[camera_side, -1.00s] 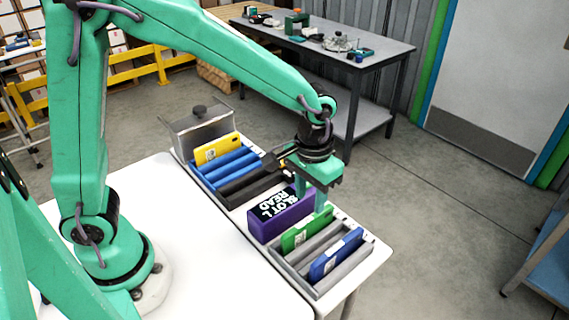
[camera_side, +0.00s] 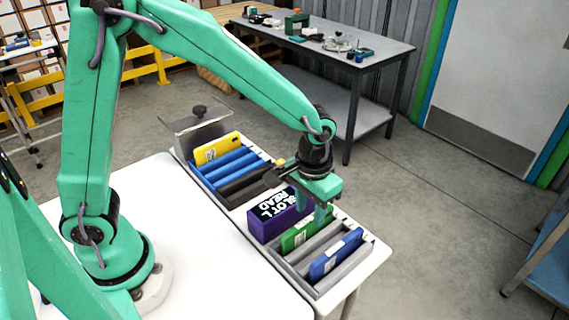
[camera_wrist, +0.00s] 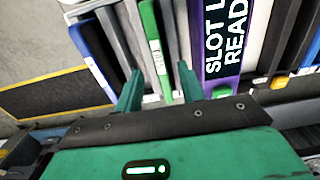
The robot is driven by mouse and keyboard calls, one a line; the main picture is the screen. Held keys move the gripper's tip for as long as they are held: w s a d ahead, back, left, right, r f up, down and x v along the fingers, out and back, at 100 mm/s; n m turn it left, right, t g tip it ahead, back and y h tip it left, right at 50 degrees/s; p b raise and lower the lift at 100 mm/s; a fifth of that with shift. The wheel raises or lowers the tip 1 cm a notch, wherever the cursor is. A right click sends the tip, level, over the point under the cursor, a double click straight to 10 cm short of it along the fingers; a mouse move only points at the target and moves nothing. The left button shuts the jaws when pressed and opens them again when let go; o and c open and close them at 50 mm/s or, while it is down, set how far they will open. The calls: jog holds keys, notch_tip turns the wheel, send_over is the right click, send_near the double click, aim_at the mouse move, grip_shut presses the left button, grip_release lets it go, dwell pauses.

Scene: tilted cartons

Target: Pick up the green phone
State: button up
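The green phone (camera_side: 302,235) leans in a slot of the grey rack, next to the purple block, in the side view. It shows as a narrow green edge with a white label in the wrist view (camera_wrist: 153,40). My gripper (camera_side: 321,214) is low over the back end of the green phone in the side view. In the wrist view, my gripper (camera_wrist: 159,72) is open, its two fingers apart with the phone's line between them. I cannot tell whether either finger touches the phone.
A purple block (camera_side: 272,219) with white lettering stands close beside the green phone. A blue phone (camera_side: 336,255) leans in the grey rack (camera_side: 309,287) on the other side. A yellow phone (camera_side: 217,148) stands in a blue rack (camera_side: 223,167) farther back. The white table is clear at left.

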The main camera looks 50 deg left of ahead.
aim_at(309, 219)
jog(key=shift+f, duration=2.1)
grip_shut()
